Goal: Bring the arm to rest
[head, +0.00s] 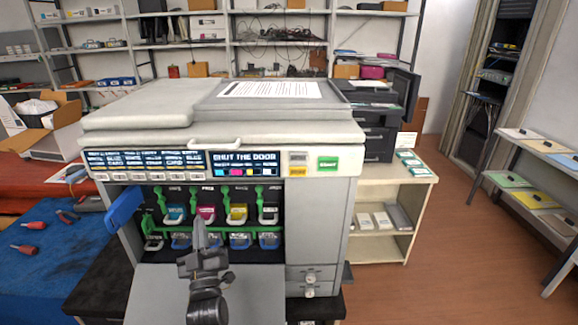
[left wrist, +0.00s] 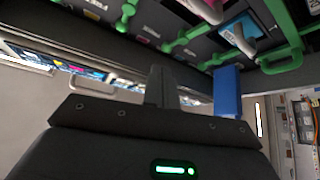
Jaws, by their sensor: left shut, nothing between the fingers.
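My left gripper (head: 200,235) is in front of the open cartridge bay of the large printer (head: 250,130) in the head view. Its fingers are shut and empty, and they also show in the left wrist view (left wrist: 163,85). The bay holds cyan, magenta, yellow and black-or-white fronted toner cartridges, such as the magenta one (head: 205,213) and the yellow one (head: 237,213). Green levers stand above them. The front door (head: 165,295) hangs open below the gripper. The display reads "SHUT THE DOOR". My right gripper is not in view.
A blue handle-like part (head: 124,208) juts out at the bay's left side. A blue mat (head: 40,250) with red-handled tools lies on the left. A low shelf (head: 385,195) stands to the right of the printer. The brown floor at the right is clear.

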